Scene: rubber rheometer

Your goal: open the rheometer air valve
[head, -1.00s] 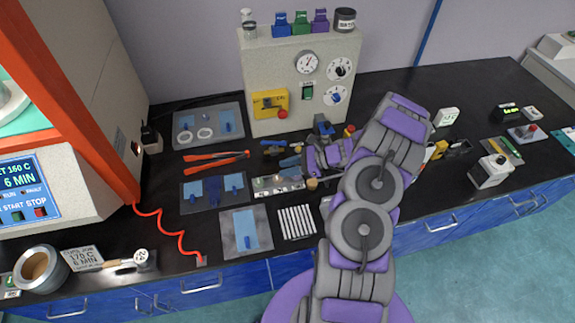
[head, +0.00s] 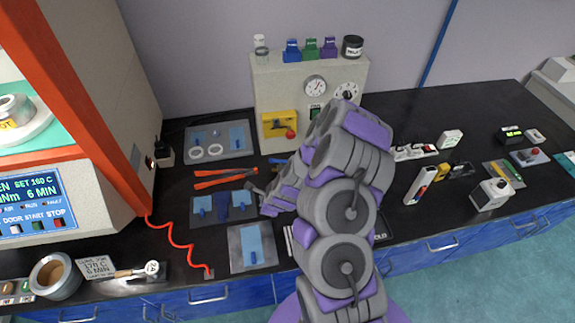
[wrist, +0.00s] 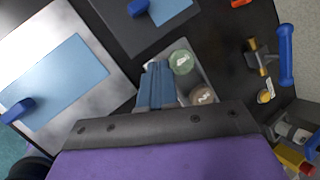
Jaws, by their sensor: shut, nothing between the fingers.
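The rheometer (head: 70,195) stands at the left of the head view, with an orange frame and a lit blue display. No part can be surely told as its air valve. A yellow block (head: 272,118) with a red knob is on the beige gauge cabinet. A brass fitting (wrist: 260,57) with a blue bar lies at the right of the wrist view. A small dark unit (head: 165,154) stands beside the rheometer. My gripper (wrist: 157,72) is shut and empty, pointing over a small tray of round samples. In the head view my gripper (head: 250,191) is left of my arm.
A red coiled hose (head: 178,245) runs from the rheometer onto the bench. The gauge cabinet (head: 283,85) rises behind. Bare black bench (head: 440,105) shows at the back right.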

